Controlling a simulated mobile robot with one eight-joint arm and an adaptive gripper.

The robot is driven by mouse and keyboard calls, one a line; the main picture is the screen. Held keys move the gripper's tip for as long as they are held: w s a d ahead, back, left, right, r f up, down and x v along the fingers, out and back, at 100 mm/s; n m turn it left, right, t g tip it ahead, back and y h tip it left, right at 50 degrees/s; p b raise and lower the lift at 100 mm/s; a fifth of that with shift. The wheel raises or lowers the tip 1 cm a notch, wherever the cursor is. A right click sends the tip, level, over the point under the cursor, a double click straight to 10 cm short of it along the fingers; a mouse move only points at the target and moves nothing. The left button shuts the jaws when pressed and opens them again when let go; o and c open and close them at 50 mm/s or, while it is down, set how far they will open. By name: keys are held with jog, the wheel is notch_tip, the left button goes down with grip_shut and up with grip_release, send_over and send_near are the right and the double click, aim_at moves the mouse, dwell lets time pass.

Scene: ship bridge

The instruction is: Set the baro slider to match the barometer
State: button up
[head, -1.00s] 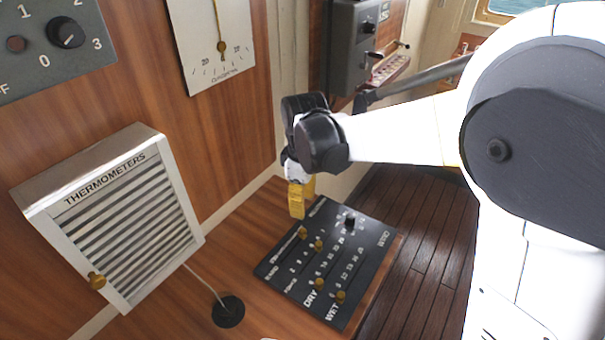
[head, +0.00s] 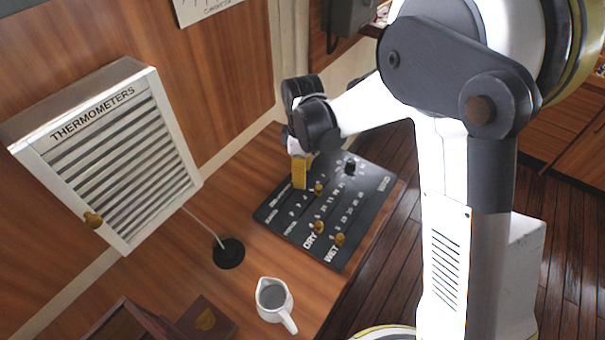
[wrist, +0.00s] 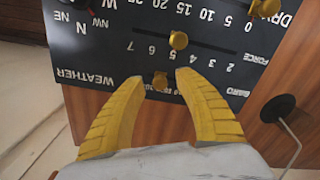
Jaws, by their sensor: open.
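The black slider panel (head: 290,222) lies on the wooden desk. My gripper (head: 299,187) is open and low over the panel's left edge, fingers pointing down. The BARO label (wrist: 237,92) is to the right of the right finger; the scale beside the knob is partly hidden. In the head view my gripper hides the baro knob. The barometer is not seen.
The force knob (wrist: 178,40) is close beyond the baro knob. Dry (head: 318,227) and wet (head: 339,239) knobs and a black knob (head: 350,168) are also on the panel. A white jug (head: 271,298) and the thermometers box (head: 118,160) stand nearby.

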jog(key=shift+c, duration=0.5)
grip_shut()
jog(key=shift+s+a, duration=0.35)
jog(key=shift+s, duration=0.1)
jog(key=shift+o, duration=0.5)
grip_release()
notch_tip(320, 180, up, 12)
